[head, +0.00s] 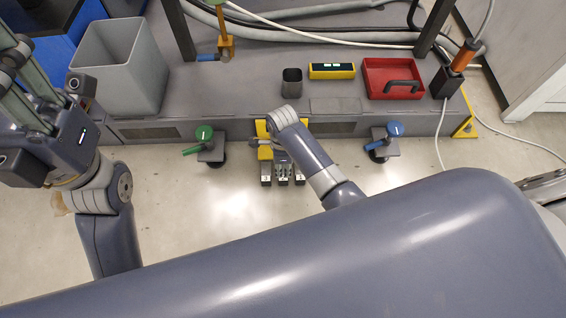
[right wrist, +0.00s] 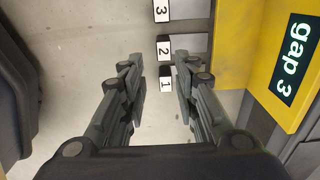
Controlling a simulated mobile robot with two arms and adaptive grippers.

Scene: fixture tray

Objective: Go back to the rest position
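My right gripper (right wrist: 163,85) is open in the right wrist view, its two fingers apart with nothing between the tips. Beyond them stand small blocks labelled 1 (right wrist: 165,85), 2 (right wrist: 164,48) and 3 (right wrist: 161,11), beside a yellow part (right wrist: 235,45) marked "gap 3". In the head view my right arm reaches over the bench's front edge, and its wrist hides most of the gripper above these blocks. My left gripper (head: 12,65) is at the left edge of the head view, partly cut off. Its fingers look spread and hold nothing visible.
A grey bench (head: 220,95) carries a grey bin (head: 118,65), a small dark cup (head: 291,82), a yellow box (head: 332,71) and a red tray (head: 372,72). A green-handled valve (head: 204,133) and a blue-handled valve (head: 394,129) flank my right wrist.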

